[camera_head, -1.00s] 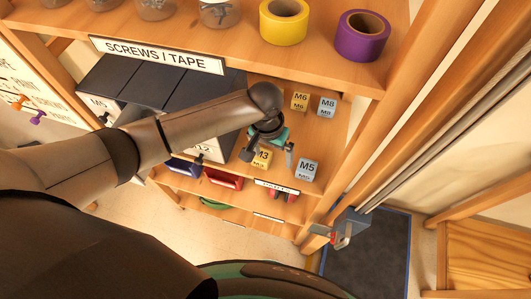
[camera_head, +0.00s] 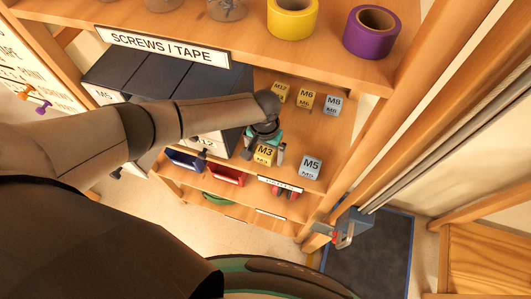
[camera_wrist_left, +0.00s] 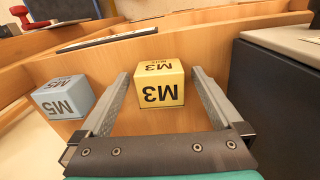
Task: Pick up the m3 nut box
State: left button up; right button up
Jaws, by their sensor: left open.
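The M3 nut box is a small yellow cube (camera_head: 264,155) with black M3 lettering, on the wooden shelf (camera_head: 300,140) under the tape shelf. My left gripper (camera_head: 265,150) is open over it, its wrist hiding part of the area. In the left wrist view, the M3 box (camera_wrist_left: 160,84) sits between the two spread fingers (camera_wrist_left: 160,73), towards their tips. A gap shows on each side, so the fingers do not grip it. My right gripper is not in view.
A pale blue M5 box (camera_head: 311,167) stands right of the M3 box. Yellow M7 (camera_head: 280,93), yellow M6 (camera_head: 305,99) and grey-blue M8 (camera_head: 332,104) boxes stand behind. Dark drawers (camera_head: 160,75) stand left. Tape rolls, yellow (camera_head: 292,18) and purple (camera_head: 371,32), sit above.

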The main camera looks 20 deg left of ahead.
pick_arm(q)
jog(key=shift+c, duration=0.2)
grip_shut()
dwell(0.6)
